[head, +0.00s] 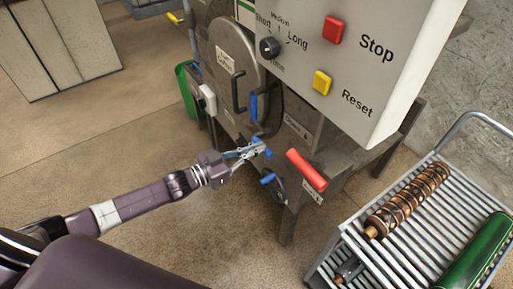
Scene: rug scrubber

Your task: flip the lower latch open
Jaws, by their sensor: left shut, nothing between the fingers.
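The grey machine has a round cover with a black handle (238,92) and several blue latch handles near its edge. An upper blue handle (254,106) stands upright beside the cover. A middle blue handle (263,143) is at my left gripper's tips, partly covered by them. A lower blue handle (268,179) sits just below, by a dark round part. I cannot tell for sure which is the lower latch. My left gripper (256,149) is shut and empty; whether it touches the middle handle is unclear. My right gripper is not in view.
A red handle (306,170) juts out right of the gripper. The control panel (345,65) overhangs above with red and yellow buttons. A slatted cart (425,235) holding a brown spiral roller (408,200) and a green cylinder (480,258) stands at right. Floor at left is clear.

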